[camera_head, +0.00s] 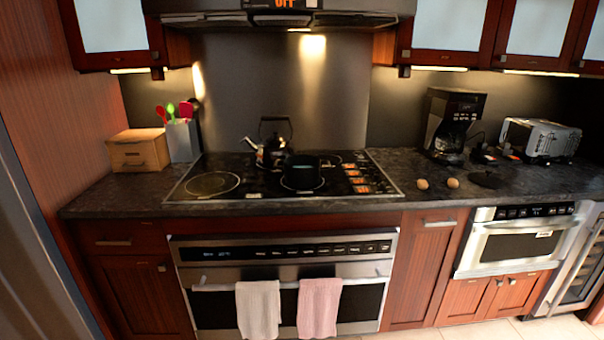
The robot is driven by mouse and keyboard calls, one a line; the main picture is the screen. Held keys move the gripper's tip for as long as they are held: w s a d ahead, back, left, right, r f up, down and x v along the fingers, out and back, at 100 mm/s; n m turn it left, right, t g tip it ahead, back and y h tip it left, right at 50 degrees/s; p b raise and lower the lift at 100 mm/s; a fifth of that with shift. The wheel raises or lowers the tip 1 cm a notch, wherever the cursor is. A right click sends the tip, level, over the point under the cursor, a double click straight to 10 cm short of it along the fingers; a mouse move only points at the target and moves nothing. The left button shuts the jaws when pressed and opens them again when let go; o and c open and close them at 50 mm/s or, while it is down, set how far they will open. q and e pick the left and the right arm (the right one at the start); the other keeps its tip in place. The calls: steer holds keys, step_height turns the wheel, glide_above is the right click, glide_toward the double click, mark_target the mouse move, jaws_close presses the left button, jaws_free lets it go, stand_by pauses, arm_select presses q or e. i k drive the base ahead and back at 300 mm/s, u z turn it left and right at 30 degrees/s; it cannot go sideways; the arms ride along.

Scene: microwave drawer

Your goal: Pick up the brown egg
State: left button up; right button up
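Two small eggs lie side by side, a little apart, on the dark countertop right of the cooktop. The left egg (422,184) and the right egg (453,183) both look tan to brown; at this size I cannot tell which is browner. Both are near the counter's front edge, above the cabinet and microwave drawer. Neither of my grippers is in view.
A coffee maker (453,122) and a toaster (541,139) stand behind and right of the eggs. A dark flat item (487,180) lies right of them. The cooktop (230,183) holds a kettle (272,150) and a dark pot (302,172). The counter in front of the eggs is clear.

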mark_target(422, 184)
steer(key=u, duration=0.5)
steer(key=i, duration=1)
steer(key=z, duration=0.45)
steer(key=i, duration=0.65)
steer(key=z, duration=0.6)
